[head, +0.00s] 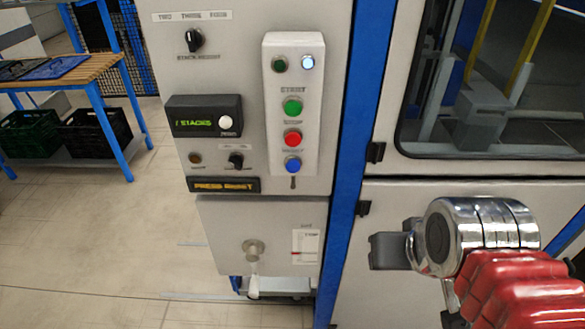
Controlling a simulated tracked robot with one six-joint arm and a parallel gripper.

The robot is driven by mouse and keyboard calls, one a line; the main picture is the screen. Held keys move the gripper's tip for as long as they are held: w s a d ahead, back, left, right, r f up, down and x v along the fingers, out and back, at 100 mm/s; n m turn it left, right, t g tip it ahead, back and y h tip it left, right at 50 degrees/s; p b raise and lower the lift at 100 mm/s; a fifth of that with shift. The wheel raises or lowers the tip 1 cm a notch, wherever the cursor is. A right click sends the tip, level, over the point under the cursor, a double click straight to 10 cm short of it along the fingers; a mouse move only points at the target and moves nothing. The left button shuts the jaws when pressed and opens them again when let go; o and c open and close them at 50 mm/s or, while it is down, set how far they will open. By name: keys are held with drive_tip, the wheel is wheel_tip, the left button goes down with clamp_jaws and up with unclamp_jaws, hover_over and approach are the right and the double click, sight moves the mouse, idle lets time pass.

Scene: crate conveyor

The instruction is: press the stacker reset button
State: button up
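The grey control cabinet (350,20) stands left of centre. Its raised button panel (309,70) holds a green button (292,107), a red button (293,138) and a blue button (293,166) in a column. The small label above the blue button is too blurred to read surely. A white button (226,122) sits on the black counter box (180,113), with a blurred label below. An amber display (223,185) seems to read "PRESS RESET". My gripper (388,251) is right of and below the panel, apart from all buttons. Its finger opening is not clear.
A lit white-blue lamp (308,62) and a dark green lamp (279,64) top the panel. A black selector knob (195,40) is at upper left. A blue post (349,190) stands between the cabinet and my gripper. A wooden-topped bench (95,68) is at far left.

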clamp_jaws()
idle(1.1)
